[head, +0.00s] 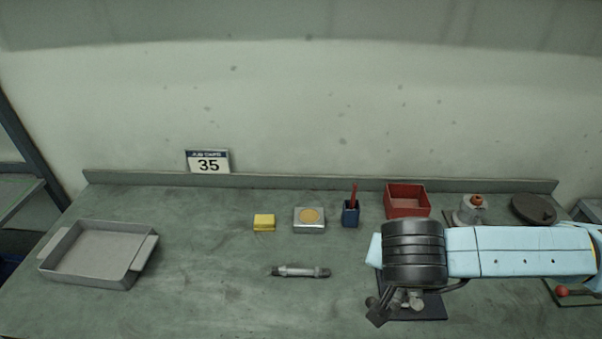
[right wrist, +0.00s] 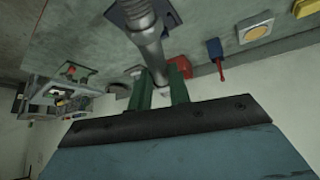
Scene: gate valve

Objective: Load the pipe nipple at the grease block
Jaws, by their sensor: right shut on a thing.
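The grease block (head: 309,219), a pale square block with a round yellow top, stands mid-bench; it also shows in the right wrist view (right wrist: 257,30). My right gripper (head: 396,302) is shut on a silver pipe nipple with a dark end (head: 377,313), tilted, in front and to the right of the block. The right wrist view shows the held nipple (right wrist: 147,40) between the green fingers (right wrist: 163,88). A similar nipple (head: 301,271) with dark ends lies on the bench in front of the block. My left gripper is out of view.
A yellow sponge-like block (head: 264,222) is left of the grease block, a blue cup with a red-handled tool (head: 351,213) right of it. A red bin (head: 407,200) stands behind. A grey tray (head: 96,255) is far left.

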